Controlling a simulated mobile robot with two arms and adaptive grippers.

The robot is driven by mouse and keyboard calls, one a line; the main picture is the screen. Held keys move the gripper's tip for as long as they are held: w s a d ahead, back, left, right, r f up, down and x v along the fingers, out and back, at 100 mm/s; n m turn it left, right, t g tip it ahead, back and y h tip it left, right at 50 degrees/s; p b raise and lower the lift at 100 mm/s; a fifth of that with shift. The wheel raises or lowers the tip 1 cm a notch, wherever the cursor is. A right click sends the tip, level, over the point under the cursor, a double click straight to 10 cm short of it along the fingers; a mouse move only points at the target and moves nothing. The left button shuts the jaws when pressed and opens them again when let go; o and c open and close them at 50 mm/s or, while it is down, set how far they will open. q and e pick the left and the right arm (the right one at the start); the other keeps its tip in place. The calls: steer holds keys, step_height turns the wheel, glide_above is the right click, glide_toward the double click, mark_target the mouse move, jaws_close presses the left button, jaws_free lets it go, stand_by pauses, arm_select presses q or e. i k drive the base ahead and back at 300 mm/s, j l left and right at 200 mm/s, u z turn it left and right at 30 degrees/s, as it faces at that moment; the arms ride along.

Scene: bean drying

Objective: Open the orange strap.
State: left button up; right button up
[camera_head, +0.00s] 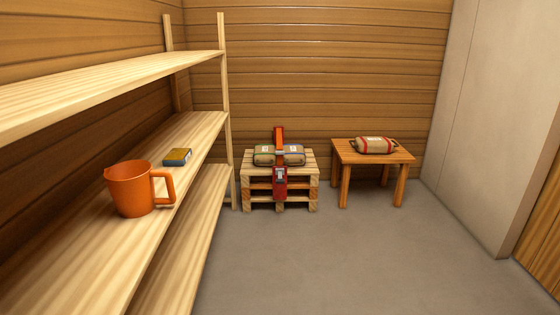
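The orange strap (279,138) stands upright behind and between the bags on a stack of wooden pallets (309,168) against the back wall. Its band seems to pass between the bags and down the front of the stack. A red piece (279,181), perhaps its buckle, sits at the front of the pallets. Two bags lie on top, one at the left (263,157) and one at the right (294,157). I cannot tell whether the strap is fastened. Neither of my grippers is in view.
A wooden shelf unit (85,262) fills the left side, holding an orange jug (132,192) and a small dark box (177,157). A small wooden table (343,154) right of the pallets bears another bag (374,145). The grey floor (345,255) in front is clear.

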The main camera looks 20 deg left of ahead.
mark_target(279, 152)
steer(key=i+u, duration=0.1)
steer(key=u, duration=0.25)
steer(key=i, duration=3.7)
